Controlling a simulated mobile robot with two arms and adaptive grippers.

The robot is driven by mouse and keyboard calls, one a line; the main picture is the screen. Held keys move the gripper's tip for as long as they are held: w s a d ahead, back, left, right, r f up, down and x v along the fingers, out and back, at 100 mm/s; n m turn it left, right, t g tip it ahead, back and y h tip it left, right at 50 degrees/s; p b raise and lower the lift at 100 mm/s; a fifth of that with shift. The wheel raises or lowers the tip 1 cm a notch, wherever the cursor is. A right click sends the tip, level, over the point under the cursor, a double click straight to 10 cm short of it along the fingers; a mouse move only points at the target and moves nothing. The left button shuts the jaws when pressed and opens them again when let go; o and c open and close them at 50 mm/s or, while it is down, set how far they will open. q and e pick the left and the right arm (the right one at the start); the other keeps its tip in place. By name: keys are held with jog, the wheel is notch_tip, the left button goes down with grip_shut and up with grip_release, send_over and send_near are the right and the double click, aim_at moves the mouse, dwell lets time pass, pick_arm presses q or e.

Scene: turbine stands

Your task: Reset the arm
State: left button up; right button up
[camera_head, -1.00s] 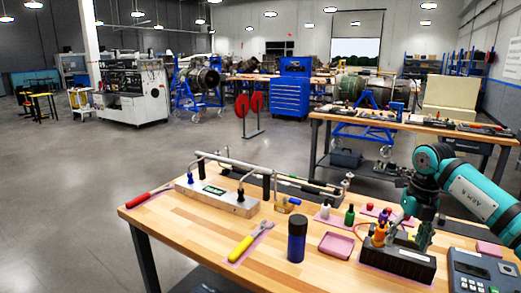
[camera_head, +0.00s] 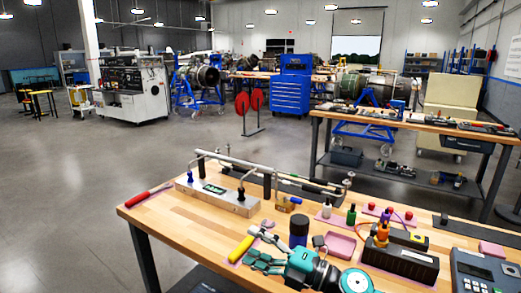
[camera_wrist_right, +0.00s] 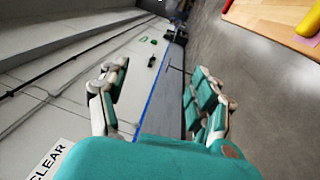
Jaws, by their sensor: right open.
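My right gripper (camera_head: 257,248) is low at the front of the wooden workbench, its fingers pointing left. It is open and empty. In the right wrist view the fingers of my right gripper (camera_wrist_right: 158,92) are spread apart, with only the room's floor and wall side between and beyond them. In the head view it overlaps the area beside the yellow-handled tool (camera_head: 240,249) and the dark blue cylinder (camera_head: 299,231); I cannot tell whether it touches them. My left gripper is not in view.
The workbench (camera_head: 190,222) holds a metal fixture (camera_head: 216,199), a red-handled tool (camera_head: 148,195), a pink tray (camera_head: 341,243), a black case (camera_head: 400,262) with an orange and purple item (camera_head: 382,235), and a grey meter (camera_head: 484,270). Open floor (camera_head: 80,200) lies to the left.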

jog(key=d+f+m+t+h, duration=0.3)
jog(key=d+m+t+h, duration=0.65)
jog(key=m, duration=0.75)
jog(key=s+d+f+m+g+h, duration=0.5)
jog(key=s+d+f+m+h, duration=0.35)
jog(key=f, duration=0.45)
jog(key=s+d+f+m+g, duration=0.2)
jog(key=s+f+g, duration=0.3)
jog(key=s, duration=0.7)
jog(key=s+d+f+m+g, duration=0.2)
jog(key=s+f+g, duration=0.35)
jog(key=s, duration=0.65)
notch_tip(320, 180, down, 28)
jog(key=s, duration=0.2)
jog(key=s+d+f+g, duration=0.1)
jog(key=s+d+f, duration=0.1)
jog(key=s+f, duration=1.2)
jog(key=shift+s+d+f+g, duration=0.2)
jog(key=shift+s+f+g, duration=0.1)
jog(key=shift+s, duration=0.5)
